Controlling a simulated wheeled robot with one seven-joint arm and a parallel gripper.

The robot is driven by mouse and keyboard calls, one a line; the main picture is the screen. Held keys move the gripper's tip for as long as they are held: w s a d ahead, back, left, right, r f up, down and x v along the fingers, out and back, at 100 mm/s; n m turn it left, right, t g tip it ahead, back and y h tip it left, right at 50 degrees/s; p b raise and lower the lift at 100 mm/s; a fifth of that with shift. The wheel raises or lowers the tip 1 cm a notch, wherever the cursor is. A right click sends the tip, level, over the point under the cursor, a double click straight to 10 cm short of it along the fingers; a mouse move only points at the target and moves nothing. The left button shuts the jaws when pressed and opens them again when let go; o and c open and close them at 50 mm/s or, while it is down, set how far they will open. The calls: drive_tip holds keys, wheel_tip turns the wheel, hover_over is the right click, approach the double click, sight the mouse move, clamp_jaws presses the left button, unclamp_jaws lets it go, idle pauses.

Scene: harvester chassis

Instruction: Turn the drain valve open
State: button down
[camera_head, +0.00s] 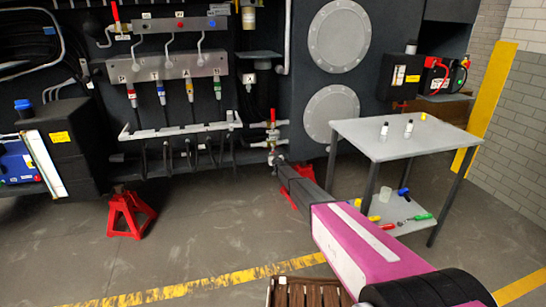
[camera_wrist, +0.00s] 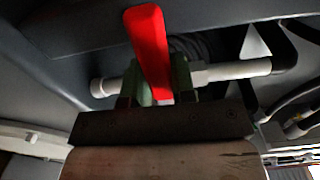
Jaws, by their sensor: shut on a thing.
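A red valve lever (camera_wrist: 150,45) stands upright in the wrist view, across a pale horizontal pipe (camera_wrist: 232,70). My gripper (camera_wrist: 157,88) is shut on the lever's lower part, with a finger on each side. The fingers hide most of the valve body. In the head view my arm reaches low to the pale pipe fittings (camera_head: 281,142) on the chassis, where a small upright red handle (camera_head: 272,116) shows. The grip itself is too small to make out there.
A grey table (camera_head: 388,148) with small bottles on top and tools on its lower shelf stands right of my arm. Red jack stands (camera_head: 128,213) stand under the chassis. A hose panel (camera_head: 180,66) is at upper left. Floor at the front left is clear.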

drive_tip(key=shift+a, duration=0.1)
drive_tip(key=shift+s+a+r+m, duration=0.35)
drive_tip(key=shift+a+r+m, duration=0.55)
drive_tip(key=shift+m, duration=2.05)
drive_tip(key=shift+s+a+r+m, duration=0.35)
drive_tip(key=shift+a+r+m, duration=0.55)
drive_tip(key=shift+m, duration=2.1)
drive_tip(key=shift+s+a+r+m, duration=0.35)
drive_tip(key=shift+a+r+m, duration=0.55)
drive_tip(key=shift+m, duration=2.05)
drive_tip(key=shift+d+r, duration=0.15)
drive_tip(key=shift+r, duration=0.05)
drive_tip(key=c, duration=0.9)
unclamp_jaws()
drive_tip(key=shift+c, duration=0.2)
